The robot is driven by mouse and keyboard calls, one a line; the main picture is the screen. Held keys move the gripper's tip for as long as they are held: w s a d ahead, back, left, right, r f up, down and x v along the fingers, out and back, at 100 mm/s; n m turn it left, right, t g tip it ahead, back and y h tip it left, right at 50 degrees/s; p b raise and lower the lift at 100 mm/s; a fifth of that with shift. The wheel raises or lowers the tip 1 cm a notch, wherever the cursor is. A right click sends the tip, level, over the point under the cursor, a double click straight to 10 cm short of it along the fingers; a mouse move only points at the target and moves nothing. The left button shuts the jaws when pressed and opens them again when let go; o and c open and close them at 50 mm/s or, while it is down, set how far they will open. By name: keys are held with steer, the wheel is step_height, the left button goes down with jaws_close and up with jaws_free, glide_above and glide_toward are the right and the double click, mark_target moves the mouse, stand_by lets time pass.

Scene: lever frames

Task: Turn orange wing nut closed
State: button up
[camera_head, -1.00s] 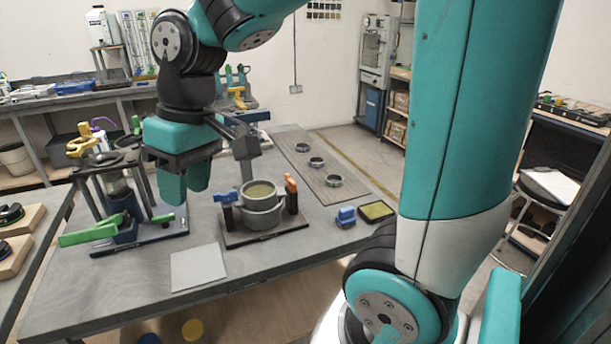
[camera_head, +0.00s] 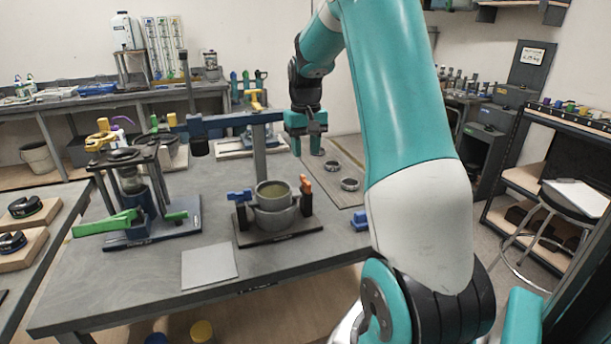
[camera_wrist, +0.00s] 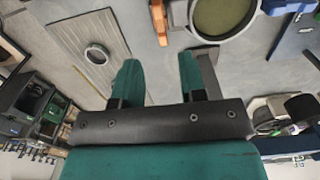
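The orange wing nut (camera_head: 305,186) sits on a dark post at the right side of a round grey pot (camera_head: 272,215). Its orange part looks upright and narrow from here. A blue wing nut (camera_head: 240,196) sits on the left post and shows its wide side. Both posts and the pot stand on a dark base plate (camera_head: 285,236). My gripper (camera_head: 307,148) appears above and behind the orange wing nut, apart from it. In the wrist view my gripper (camera_wrist: 155,80) has its green fingers spread with nothing held. The pot (camera_wrist: 222,15) is at the upper right there.
A tall dark-blue overhead beam on a post (camera_head: 259,150) stands behind the pot. A stand with green levers (camera_head: 105,222) is at left. A grey board with metal rings (camera_head: 349,184) lies behind right. A flat light plate (camera_head: 209,265) lies in front.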

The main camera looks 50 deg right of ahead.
mark_target(305, 181)
step_height(305, 181, down, 8)
steer(key=shift+f, duration=0.1)
steer(key=shift+c, duration=0.4)
jaws_close()
